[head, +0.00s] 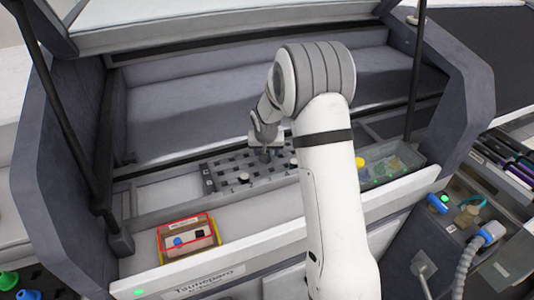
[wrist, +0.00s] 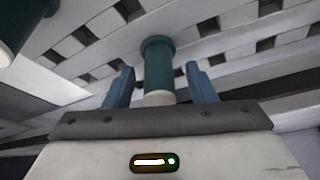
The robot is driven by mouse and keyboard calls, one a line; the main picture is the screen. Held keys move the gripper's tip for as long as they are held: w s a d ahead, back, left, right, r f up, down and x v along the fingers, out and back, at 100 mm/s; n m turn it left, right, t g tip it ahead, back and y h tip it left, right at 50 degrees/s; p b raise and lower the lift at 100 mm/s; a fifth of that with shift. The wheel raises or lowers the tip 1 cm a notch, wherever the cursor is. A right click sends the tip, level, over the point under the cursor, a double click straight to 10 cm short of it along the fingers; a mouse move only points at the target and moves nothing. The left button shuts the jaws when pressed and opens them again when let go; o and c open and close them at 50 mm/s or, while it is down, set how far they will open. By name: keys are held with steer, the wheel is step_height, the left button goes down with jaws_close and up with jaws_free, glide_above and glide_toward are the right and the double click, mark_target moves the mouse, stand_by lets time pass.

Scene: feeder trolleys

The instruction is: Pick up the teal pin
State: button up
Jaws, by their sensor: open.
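A teal pin (wrist: 158,65) with a pale end shows in the middle of the wrist view, between the two blue fingers of my gripper (wrist: 158,88). The fingers are apart, with a gap visible on each side of the pin. A second teal pin (wrist: 22,25) with a pale end is cut off at the upper left of the wrist view. In the head view my gripper (head: 266,153) is low over a grey slotted rack (head: 225,165), and the pin at it cannot be made out.
Small dark-and-white pieces stand in the rack, one (head: 244,177) left of my gripper. A red-edged box (head: 170,250) with small parts is at the front left. A clear bin (head: 425,172) with green and yellow parts is to the right. Trolley walls and dark struts flank the rack.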

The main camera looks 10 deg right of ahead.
steer(key=shift+w+f, duration=0.1)
steer(key=shift+f, duration=0.05)
steer(key=shift+c, duration=0.5)
jaws_close()
